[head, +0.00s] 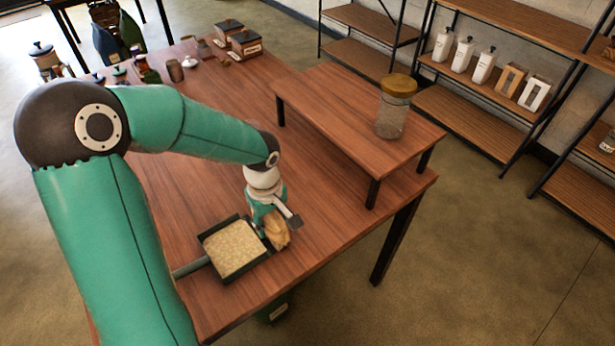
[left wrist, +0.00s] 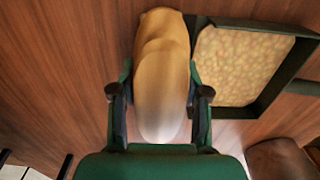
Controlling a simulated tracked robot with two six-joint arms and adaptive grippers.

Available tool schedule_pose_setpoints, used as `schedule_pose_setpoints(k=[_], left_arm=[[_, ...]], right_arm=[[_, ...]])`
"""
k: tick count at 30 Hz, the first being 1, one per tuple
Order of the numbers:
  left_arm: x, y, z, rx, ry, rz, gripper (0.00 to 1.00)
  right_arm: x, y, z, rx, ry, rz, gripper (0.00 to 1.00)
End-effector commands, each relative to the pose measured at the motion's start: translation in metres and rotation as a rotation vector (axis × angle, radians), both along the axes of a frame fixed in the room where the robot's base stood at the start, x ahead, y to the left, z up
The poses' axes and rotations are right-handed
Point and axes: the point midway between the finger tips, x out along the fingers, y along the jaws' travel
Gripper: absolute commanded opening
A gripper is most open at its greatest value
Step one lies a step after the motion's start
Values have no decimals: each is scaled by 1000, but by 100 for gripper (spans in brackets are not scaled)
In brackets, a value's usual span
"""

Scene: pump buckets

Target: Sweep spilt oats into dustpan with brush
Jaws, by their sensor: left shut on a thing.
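My left gripper (head: 272,214) is low over the table near its front edge, shut on a tan brush (head: 277,234). In the left wrist view, the brush (left wrist: 161,70) sits between the two fingers (left wrist: 160,100). A dark dustpan (head: 258,268) with a grey handle (head: 191,267) lies on the table, just left of the brush. Pale oats (head: 233,247) cover the pan's floor; they also show in the left wrist view (left wrist: 238,65). The brush is close beside the pan's rim; I cannot tell whether they touch. I make out no loose oats on the bare wood.
A wooden riser (head: 340,112) stands on the table (head: 225,105) at the right, bearing a lidded glass jar (head: 393,115). Canisters (head: 245,43) and small items stand at the table's far end. Shelves (head: 480,85) line the wall. The table's middle is clear.

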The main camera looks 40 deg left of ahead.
Motion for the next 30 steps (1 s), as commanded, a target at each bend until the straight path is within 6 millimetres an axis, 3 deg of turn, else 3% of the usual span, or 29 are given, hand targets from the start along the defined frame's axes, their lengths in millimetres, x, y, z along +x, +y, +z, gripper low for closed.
schedule_pose_setpoints(k=[3, 24, 30], left_arm=[[2, 1, 23, 1, -9, 0, 2], [1, 0, 77, -1, -3, -1, 2], [1, 0, 81, -1, -3, -2, 2]], right_arm=[[0, 0, 11, 0, -1, 0, 40], [0, 0, 47, 0, -1, 0, 40], [0, 0, 50, 0, -1, 0, 40]])
